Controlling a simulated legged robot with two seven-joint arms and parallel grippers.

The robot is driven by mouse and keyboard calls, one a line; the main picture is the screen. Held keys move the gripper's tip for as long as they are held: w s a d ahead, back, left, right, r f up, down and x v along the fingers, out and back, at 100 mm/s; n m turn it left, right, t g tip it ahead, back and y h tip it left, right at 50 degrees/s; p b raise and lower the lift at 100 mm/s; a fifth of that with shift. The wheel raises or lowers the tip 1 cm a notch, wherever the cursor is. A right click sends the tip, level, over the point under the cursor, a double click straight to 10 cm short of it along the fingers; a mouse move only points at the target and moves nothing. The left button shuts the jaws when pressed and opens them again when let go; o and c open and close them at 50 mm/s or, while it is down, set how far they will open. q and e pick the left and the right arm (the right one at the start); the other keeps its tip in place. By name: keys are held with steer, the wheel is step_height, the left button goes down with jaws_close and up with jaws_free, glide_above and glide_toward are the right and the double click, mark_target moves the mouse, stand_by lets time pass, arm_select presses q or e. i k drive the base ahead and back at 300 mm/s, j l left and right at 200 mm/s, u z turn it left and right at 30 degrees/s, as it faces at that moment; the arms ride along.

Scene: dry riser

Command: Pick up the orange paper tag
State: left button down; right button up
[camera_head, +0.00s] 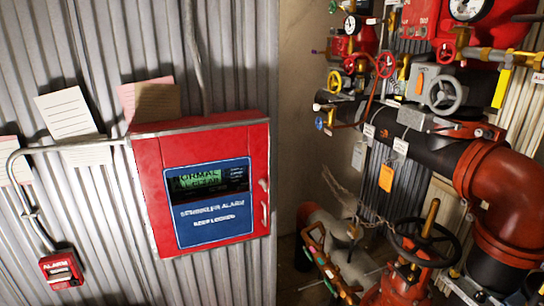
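An orange paper tag (387,177) hangs below the black horizontal pipe (432,143) in the right half of the head view. It sits just right of a pale tag (359,155) and below a white label (400,146). Its lower end hangs free above the valve area. Neither of my grippers shows in the head view, and nothing is seen touching the tag.
A black valve handwheel (425,244) and a thick red pipe elbow (497,188) stand right and below the tag. Small valves and gauges (466,8) crowd above. A red alarm panel (258,172) is on the corrugated wall at left.

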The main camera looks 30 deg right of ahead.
mark_target(386, 175)
steer(key=z, duration=1.9)
